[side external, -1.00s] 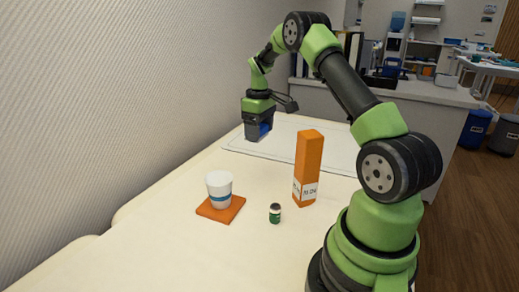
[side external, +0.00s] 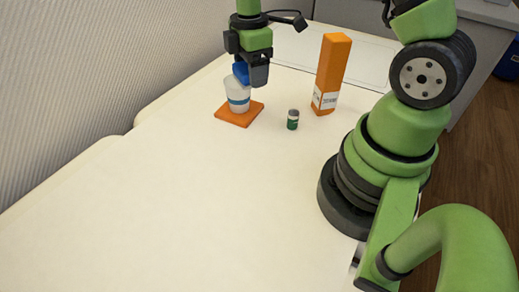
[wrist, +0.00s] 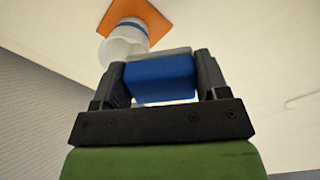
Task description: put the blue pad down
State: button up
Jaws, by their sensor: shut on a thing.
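The blue pad (side external: 241,72) is held between the fingers of my gripper (side external: 251,76), up off the table. In the wrist view the blue pad (wrist: 162,82) is a block with a grey strip along its far edge, and my gripper (wrist: 158,80) has a dark finger on each side of it. In the side view the pad overlaps the top of a white cup with a blue band (side external: 237,98). I cannot tell whether they touch. In the wrist view the cup (wrist: 122,44) is just beyond the pad, to the left.
The cup stands on an orange square mat (side external: 240,115). A small green jar with a dark lid (side external: 293,120) and a tall orange box (side external: 332,72) stand to the right. The front of the pale table (side external: 160,215) is bare. A wall (side external: 90,80) rises at the left.

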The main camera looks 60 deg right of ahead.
jog(key=s+a+f+n, duration=0.2)
jog(key=s+a+n, duration=0.4)
jog(key=s+a, duration=0.1)
send_over(261, 153)
jog(key=shift+n, duration=0.3)
notch_tip(261, 153, down, 6)
jog(key=shift+s+r, duration=0.1)
jog(key=shift+r, duration=0.15)
jog(key=shift+f, duration=2.15)
jog(key=shift+f, duration=0.1)
jog(key=o, duration=0.9)
